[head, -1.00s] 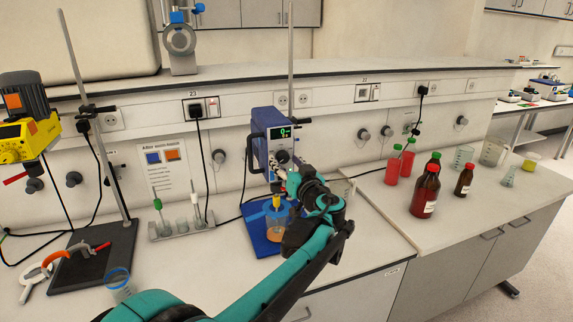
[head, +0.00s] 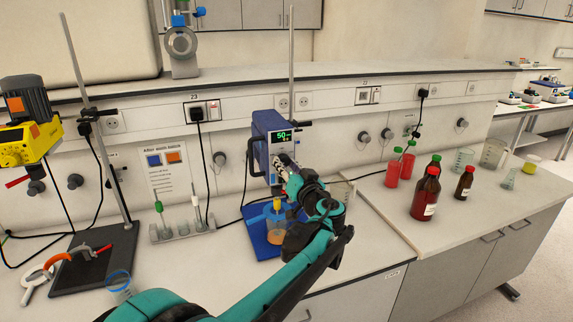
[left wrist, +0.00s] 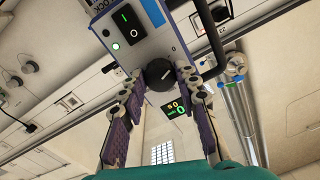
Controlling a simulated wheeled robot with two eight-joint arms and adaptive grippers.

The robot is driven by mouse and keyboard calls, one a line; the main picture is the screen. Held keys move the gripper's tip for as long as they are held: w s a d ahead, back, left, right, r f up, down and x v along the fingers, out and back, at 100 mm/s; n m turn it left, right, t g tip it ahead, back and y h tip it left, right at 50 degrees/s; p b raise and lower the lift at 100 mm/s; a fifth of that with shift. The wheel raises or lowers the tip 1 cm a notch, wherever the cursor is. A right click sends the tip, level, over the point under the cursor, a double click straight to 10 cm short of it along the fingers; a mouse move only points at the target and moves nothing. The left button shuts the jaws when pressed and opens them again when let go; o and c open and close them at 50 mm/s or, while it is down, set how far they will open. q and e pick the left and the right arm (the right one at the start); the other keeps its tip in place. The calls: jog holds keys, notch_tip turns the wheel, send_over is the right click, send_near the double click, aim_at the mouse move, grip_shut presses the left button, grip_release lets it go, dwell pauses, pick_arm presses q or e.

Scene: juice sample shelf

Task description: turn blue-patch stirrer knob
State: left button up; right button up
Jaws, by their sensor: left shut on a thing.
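The blue-patch stirrer is a blue overhead unit (head: 262,130) on a rod at the middle of the bench. Its display (head: 283,135) is lit green and appears to read 50. In the left wrist view a blue patch (left wrist: 152,12) shows beside a rocker switch and a green light. The black round knob (left wrist: 160,74) with a white pointer line sits between my fingers. My left gripper (head: 284,163) is shut on the knob; its fingers also show in the left wrist view (left wrist: 160,84). The knob is mostly hidden in the head view. My right gripper is not in view.
A beaker with orange liquid (head: 277,236) stands below the stirrer on its blue base (head: 257,240). A yellow stirrer (head: 25,142) hangs at the left. Red and brown bottles (head: 425,192) stand at the right. A card (head: 167,170) leans on the wall behind.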

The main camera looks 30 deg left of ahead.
pick_arm(q)
jog(key=m+p, duration=0.1)
jog(key=m, duration=0.4)
jog(key=shift+m+p, duration=0.3)
jog(key=shift+p, duration=0.1)
jog(key=m+p, duration=0.1)
jog(key=m, duration=0.4)
jog(key=shift+s+m+t, duration=0.1)
jog(key=shift+m+t, duration=0.2)
jog(key=shift+t, duration=0.1)
jog(key=m+p, duration=0.1)
jog(key=m, duration=0.4)
jog(key=shift+m, duration=0.3)
jog(key=m, duration=0.3)
jog(key=m+p, duration=0.1)
jog(key=m, duration=0.1)
jog(key=shift+m+t+h, duration=0.3)
jog(key=shift+m, duration=0.1)
jog(key=o, duration=1.2)
jog(key=shift+c, duration=0.2)
jog(key=shift+r, duration=0.1)
